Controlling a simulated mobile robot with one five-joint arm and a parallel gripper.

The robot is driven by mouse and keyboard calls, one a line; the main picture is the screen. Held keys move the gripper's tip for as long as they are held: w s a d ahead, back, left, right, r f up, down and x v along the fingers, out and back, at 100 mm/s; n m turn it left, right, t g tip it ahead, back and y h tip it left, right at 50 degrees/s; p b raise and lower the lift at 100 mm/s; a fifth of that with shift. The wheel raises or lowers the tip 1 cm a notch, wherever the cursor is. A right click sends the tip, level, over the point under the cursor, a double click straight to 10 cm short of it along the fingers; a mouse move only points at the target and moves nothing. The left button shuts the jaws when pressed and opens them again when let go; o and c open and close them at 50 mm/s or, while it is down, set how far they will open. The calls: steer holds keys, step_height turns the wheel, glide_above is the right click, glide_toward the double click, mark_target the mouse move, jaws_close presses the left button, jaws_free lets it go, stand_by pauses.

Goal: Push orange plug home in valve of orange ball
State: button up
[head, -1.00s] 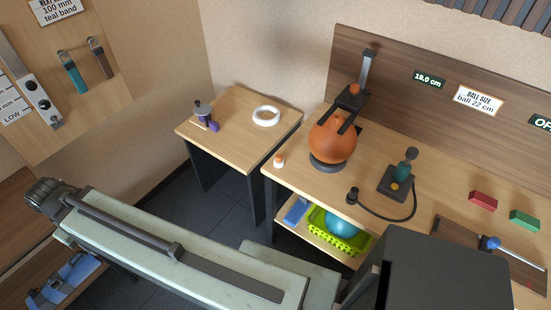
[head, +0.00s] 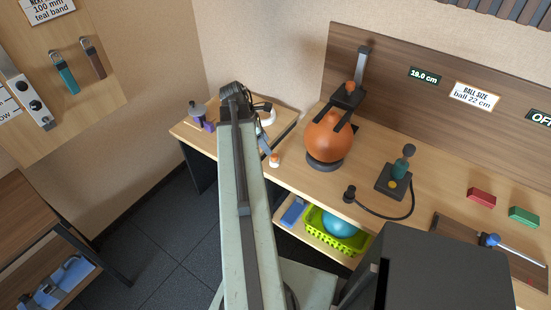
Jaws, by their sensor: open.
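The orange ball (head: 328,138) sits on a dark round base on the bench, under a black caliper-like fork. Its valve cannot be made out. A small orange-and-white piece (head: 274,160), which may be the orange plug, stands at the bench's front left corner. Another small orange part (head: 350,87) shows on top of the fork's black head. My gripper (head: 264,143) is open, small in view and partly hidden by my arm. It appears left of the ball, close to the orange-and-white piece; I cannot tell whether they touch.
A hand pump (head: 396,178) with a black hose stands right of the ball. A green basket (head: 335,234) with a blue ball is on the shelf below. The bench between pump and red block (head: 481,198) is clear.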

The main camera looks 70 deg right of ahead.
mark_target(274, 155)
steer(key=b+x, duration=0.2)
steer(key=shift+f+b, duration=0.3)
steer(key=shift+f, duration=0.05)
steer(key=b+x, duration=0.5)
steer(key=shift+s+d+f, duration=0.1)
steer(key=shift+d+f, duration=0.05)
steer(key=shift+d, duration=0.1)
jaws_close()
